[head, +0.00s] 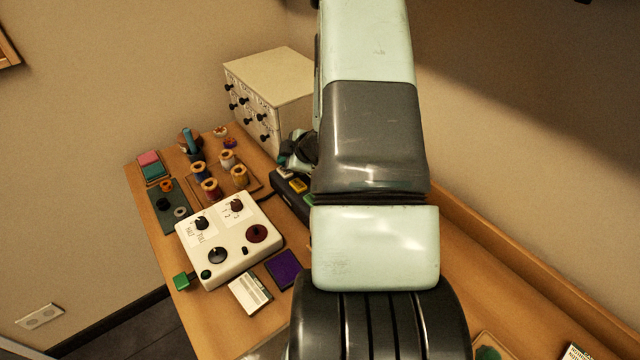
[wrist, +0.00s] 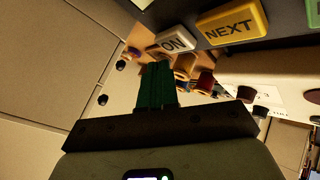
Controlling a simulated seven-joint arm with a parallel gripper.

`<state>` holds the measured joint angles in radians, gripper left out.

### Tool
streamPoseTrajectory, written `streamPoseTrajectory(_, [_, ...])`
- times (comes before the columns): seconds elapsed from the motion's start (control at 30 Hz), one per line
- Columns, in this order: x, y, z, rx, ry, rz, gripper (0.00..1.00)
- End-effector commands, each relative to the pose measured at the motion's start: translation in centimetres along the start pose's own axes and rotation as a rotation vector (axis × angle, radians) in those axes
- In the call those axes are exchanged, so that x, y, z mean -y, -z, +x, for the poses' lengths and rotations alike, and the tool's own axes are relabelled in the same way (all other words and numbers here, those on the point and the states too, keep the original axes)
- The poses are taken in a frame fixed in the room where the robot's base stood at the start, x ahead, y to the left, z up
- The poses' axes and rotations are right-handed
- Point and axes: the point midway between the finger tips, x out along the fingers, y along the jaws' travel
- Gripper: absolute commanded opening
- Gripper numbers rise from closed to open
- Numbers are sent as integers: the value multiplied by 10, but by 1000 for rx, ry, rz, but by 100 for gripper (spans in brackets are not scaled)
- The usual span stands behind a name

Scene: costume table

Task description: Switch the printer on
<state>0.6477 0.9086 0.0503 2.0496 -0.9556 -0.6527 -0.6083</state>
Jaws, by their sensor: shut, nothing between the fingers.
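The printer (head: 287,196) is a dark box on the table, partly hidden behind my arm in the head view. In the wrist view its dark panel (wrist: 285,38) carries a white ON button (wrist: 172,43), a yellow NEXT button (wrist: 232,25) and a green button (wrist: 314,12) cut by the frame edge. The pale ON button (head: 282,172) is small in the head view, beside the yellow one. My gripper (wrist: 158,66) is shut and empty, its green fingertips close to the ON button in the wrist picture. I cannot tell whether they touch it.
A white drawer cabinet (head: 268,92) with dark knobs stands behind the printer. Several thread spools (head: 227,160) stand to the left. A white control box (head: 228,238) with dials is in front of them. A purple pad (head: 284,269) and a pale card (head: 249,294) lie nearer.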

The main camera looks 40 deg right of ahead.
Motion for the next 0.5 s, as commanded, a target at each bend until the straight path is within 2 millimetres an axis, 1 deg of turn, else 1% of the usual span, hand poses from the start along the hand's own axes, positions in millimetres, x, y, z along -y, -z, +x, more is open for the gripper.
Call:
streamPoseTrajectory(0.3, [0, 0, 0, 0, 0, 0, 0])
streamPoseTrajectory(0.5, [4, -3, 5, 0, 0, 0, 0])
